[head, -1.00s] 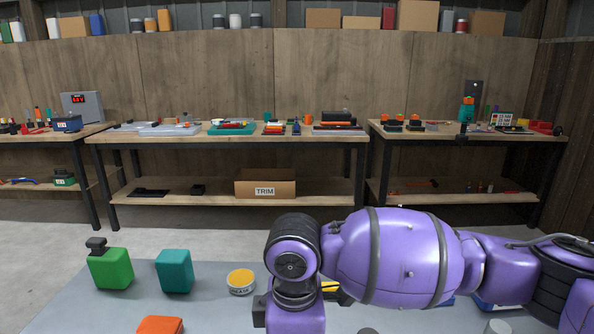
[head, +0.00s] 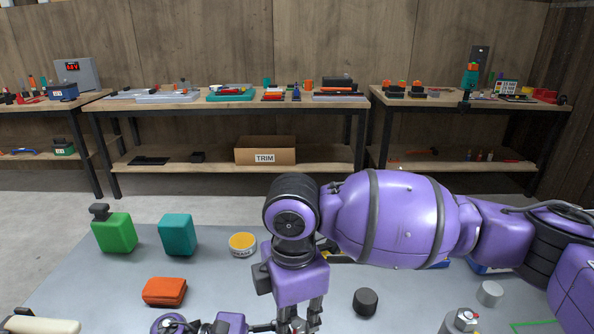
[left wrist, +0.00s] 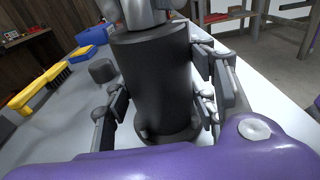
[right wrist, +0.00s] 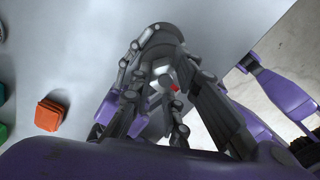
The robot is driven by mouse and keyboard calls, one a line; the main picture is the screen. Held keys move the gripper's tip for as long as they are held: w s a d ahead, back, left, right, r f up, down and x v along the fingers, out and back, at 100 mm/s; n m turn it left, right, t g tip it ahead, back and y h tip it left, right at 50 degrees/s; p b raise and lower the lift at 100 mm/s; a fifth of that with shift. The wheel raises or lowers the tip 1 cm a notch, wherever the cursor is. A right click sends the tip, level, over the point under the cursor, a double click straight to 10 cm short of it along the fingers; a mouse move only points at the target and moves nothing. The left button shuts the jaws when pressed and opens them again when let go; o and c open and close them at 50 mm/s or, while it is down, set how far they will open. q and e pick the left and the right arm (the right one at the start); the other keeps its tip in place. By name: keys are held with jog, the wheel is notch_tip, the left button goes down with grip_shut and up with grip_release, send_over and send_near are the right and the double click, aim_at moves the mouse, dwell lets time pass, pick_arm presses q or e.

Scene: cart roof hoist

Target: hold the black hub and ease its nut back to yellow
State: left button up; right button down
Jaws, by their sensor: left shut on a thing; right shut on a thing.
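The black hub (left wrist: 152,80) stands as a dark cylinder in the left wrist view. My left gripper (left wrist: 160,105) is shut around its sides. Grey metal parts (left wrist: 145,14) sit over the hub's top end; I cannot tell nut from fingers there. In the right wrist view my right gripper (right wrist: 160,80) is shut on a small light metal piece with a red mark (right wrist: 175,88), apparently the nut and mostly hidden by the fingers. In the head view my right gripper (head: 297,320) points down at the bottom edge, and the hub is not clearly visible. No yellow mark is visible on the hub.
On the grey table are a green bottle (head: 114,234), a teal block (head: 176,235), a yellow-topped tin (head: 242,244), an orange case (head: 164,291), a dark cylinder (head: 365,302) and a silver one (head: 489,293). My right arm hides the table's back middle.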

pick_arm(q)
jog(key=shift+w+a, duration=0.2)
jog(key=shift+w, duration=0.15)
pick_arm(e)
jog(key=shift+s+f+n, duration=0.15)
jog(key=shift+s+n, duration=0.2)
jog(key=shift+n, duration=0.05)
jog(key=shift+d+n, duration=0.1)
jog(key=shift+n, duration=1.1)
jog(key=shift+f+n, duration=0.1)
jog(key=shift+n, duration=1)
pick_arm(q)
jog(key=shift+s, duration=0.1)
pick_arm(e)
jog(key=c, duration=1.3)
grip_release()
jog(key=shift+c, duration=0.2)
pick_arm(q)
jog(key=shift+d, duration=0.1)
pick_arm(e)
jog(key=shift+w, duration=0.15)
